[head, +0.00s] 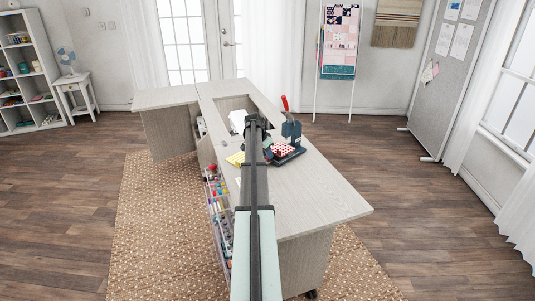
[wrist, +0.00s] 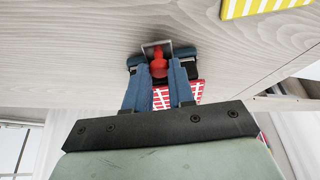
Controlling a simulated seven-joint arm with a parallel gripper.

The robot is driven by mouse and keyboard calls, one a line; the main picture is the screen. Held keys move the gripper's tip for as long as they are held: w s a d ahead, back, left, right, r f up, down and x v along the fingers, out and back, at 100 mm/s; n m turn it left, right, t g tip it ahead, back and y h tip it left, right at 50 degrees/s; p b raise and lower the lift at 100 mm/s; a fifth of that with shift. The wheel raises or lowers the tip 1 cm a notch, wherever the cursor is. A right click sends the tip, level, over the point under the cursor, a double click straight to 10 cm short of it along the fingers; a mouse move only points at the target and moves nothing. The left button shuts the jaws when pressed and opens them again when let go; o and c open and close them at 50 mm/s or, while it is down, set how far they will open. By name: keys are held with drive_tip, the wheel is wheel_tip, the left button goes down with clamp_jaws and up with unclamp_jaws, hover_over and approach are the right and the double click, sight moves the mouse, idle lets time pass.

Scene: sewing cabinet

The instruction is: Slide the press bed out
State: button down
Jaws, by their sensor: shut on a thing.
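The dark blue press (head: 291,130) with a raised red lever stands on the cabinet top, right of my gripper in the head view. A red-and-white patterned piece (head: 283,150) lies at its front, over the dark bed (head: 292,158). In the wrist view, my gripper (wrist: 160,65) is shut on a red knob (wrist: 158,66) between its fingertips. A grey metal bracket (wrist: 156,46) frames the knob, with dark blue parts on both sides. The patterned piece (wrist: 163,98) shows between and behind the fingers. My arm hides the knob in the head view.
The pale wooden cabinet top (head: 325,199) is clear toward its near right corner. A yellow-and-white striped piece (head: 236,159) lies left of my arm and also shows in the wrist view (wrist: 265,7). A white object (head: 237,121) sits in the cabinet's recess.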

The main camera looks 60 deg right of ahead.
drive_tip(key=w+a, duration=0.1)
drive_tip(key=a, duration=0.1)
drive_tip(key=w+a, duration=0.1)
drive_tip(key=a, duration=0.2)
drive_tip(key=w+a, duration=0.1)
drive_tip(key=a, duration=0.2)
drive_tip(key=c, duration=1)
unclamp_jaws()
drive_tip(key=v, duration=1.4)
drive_tip(key=shift+f, duration=0.1)
